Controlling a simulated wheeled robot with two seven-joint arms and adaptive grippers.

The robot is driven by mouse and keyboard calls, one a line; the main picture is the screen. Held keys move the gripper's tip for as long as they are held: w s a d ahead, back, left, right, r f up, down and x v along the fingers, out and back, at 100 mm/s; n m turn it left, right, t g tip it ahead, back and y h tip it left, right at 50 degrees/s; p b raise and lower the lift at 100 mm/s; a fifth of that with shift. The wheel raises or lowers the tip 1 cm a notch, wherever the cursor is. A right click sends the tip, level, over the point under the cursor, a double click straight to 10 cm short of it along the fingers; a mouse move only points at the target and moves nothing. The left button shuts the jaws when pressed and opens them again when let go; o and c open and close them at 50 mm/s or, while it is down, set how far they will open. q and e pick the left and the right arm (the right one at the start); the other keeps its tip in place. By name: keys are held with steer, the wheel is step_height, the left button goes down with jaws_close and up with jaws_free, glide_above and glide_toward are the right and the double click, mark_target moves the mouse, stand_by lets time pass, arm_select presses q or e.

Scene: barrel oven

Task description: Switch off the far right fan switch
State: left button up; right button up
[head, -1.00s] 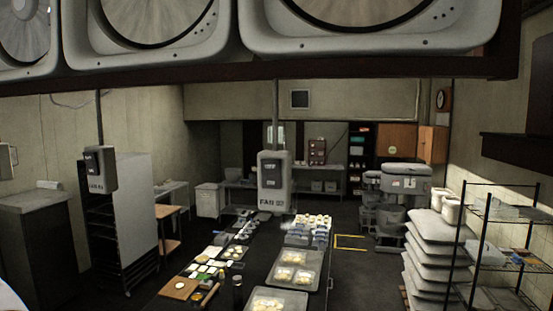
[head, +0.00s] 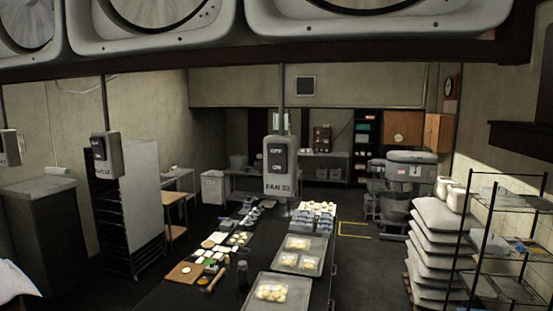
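Three grey switch boxes hang on thin poles below the fans. The far right one (head: 278,181) is near the middle of the head view and is labelled FAN 02. It has a dark rocker (head: 282,158) with small lettering above and below; I cannot tell which way it is set. The middle box (head: 108,158) hangs at the left, in front of a tall rack. The left box (head: 9,146) is partly cut off by the picture's left edge. Neither of my grippers is in view.
Large fans (head: 378,20) in a dark frame span the top. A long dark table (head: 205,298) with trays and food lies below the FAN 02 box. Stacked sacks (head: 436,245) and a wire shelf (head: 510,225) stand at the right. Dark floor (head: 370,270) is clear right of the table.

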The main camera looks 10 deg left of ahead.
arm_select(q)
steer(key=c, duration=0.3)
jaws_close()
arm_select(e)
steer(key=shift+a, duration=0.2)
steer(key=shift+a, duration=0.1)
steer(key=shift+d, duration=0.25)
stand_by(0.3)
arm_select(q)
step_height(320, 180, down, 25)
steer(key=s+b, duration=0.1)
steer(key=b, duration=2.3)
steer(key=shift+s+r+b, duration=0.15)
steer(key=shift+b, duration=0.15)
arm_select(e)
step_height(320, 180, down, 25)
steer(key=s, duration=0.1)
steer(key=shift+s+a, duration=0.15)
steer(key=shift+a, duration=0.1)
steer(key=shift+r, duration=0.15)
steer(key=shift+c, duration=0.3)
